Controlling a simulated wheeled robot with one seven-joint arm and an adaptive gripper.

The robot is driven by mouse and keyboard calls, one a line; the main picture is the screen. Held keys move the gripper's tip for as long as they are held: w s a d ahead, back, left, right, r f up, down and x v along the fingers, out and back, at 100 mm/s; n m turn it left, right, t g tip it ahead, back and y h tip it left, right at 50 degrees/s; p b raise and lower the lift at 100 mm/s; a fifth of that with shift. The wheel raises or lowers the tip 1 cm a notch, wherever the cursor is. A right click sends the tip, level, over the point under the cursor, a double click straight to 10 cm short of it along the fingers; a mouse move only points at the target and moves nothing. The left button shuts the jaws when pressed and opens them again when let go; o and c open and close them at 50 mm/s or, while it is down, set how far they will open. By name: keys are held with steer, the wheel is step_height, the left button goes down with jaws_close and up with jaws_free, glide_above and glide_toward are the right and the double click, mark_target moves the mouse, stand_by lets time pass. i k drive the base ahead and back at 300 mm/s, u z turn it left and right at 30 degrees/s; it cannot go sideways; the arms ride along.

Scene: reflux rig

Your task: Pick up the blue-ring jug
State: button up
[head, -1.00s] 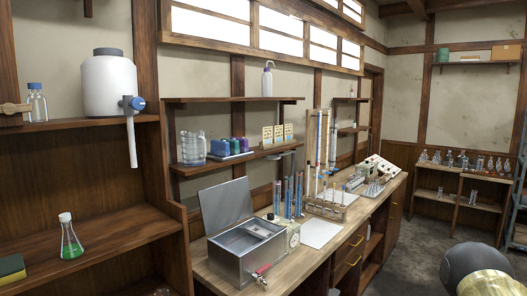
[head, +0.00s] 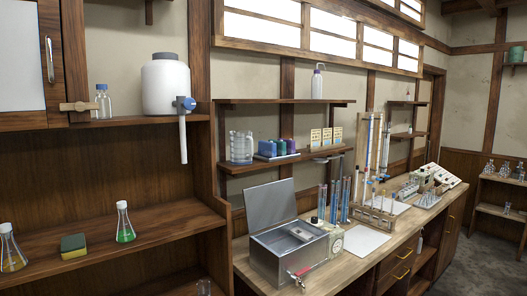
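I cannot make out a blue ring at this size, so I cannot tell for sure that this is the blue-ring jug. My gripper is not in view.
A white tank (head: 166,87) with a blue tap stands on the left shelf. Below are an open metal bath (head: 289,252) and tall blue tubes (head: 338,200) on the bench. A green-filled flask (head: 124,224) stands at lower left.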

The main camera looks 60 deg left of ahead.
mark_target(242, 143)
steer(key=u, duration=0.05)
steer(key=i, duration=2.45)
steer(key=u, duration=3.5)
